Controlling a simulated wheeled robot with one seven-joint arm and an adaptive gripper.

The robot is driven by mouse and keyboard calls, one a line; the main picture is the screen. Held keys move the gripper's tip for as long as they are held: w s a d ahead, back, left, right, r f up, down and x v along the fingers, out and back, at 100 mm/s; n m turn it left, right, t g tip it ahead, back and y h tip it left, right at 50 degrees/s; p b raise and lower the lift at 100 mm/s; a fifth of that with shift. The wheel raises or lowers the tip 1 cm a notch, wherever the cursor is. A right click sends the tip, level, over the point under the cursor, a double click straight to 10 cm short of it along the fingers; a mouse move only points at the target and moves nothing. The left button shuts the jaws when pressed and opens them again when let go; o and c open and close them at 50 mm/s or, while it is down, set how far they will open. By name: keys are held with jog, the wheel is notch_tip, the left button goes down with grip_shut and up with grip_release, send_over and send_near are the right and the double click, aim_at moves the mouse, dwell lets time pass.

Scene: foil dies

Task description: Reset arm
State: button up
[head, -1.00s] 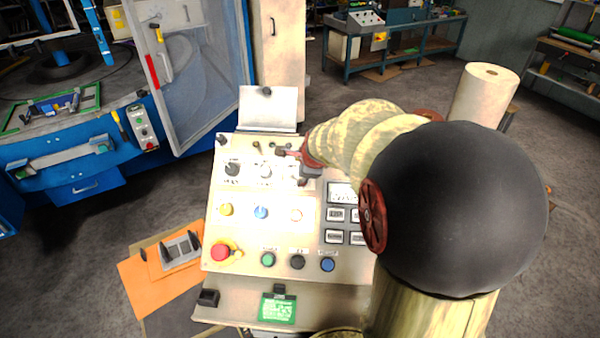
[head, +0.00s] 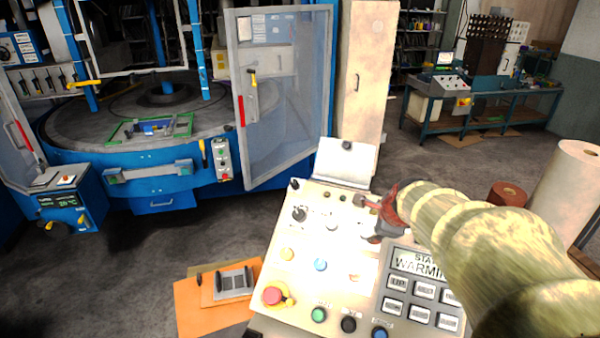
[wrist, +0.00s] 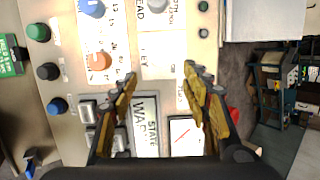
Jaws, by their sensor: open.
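My gripper (head: 378,215) is at the upper right part of a cream control panel (head: 262,322) in the head view, at the end of my arm, which reaches in from the lower right. In the wrist view my gripper (wrist: 158,78) has its two fingers wide apart over the panel, with nothing between them but the panel face behind. A display reading "STATE WARM..." (wrist: 146,125) shows between and below the fingertips. Whether the fingertips touch the panel cannot be told.
The panel carries a red mushroom button (head: 272,296), a green button (head: 318,315) and several knobs. A workbench (head: 480,100) stands at the back right.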

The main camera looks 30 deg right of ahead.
jog(key=s+a+f+n+y+b, duration=0.1)
jog(key=s+a+n, duration=0.3)
jog(key=a+n, duration=0.5)
jog(key=s+a+f+n+y+b, duration=0.1)
jog(key=s+a+n+b, duration=0.3)
jog(key=a+n, duration=0.5)
jog(key=s+a+f+n+g+y+b, duration=0.1)
jog(key=s+a+f+n+b, duration=0.1)
jog(key=s+a+n, duration=0.4)
jog(key=a+f+n, duration=0.1)
jog(key=a+n, duration=0.2)
jog(key=shift+s+a, duration=0.2)
jog(key=shift+a, duration=0.15)
jog(key=shift+d, duration=0.1)
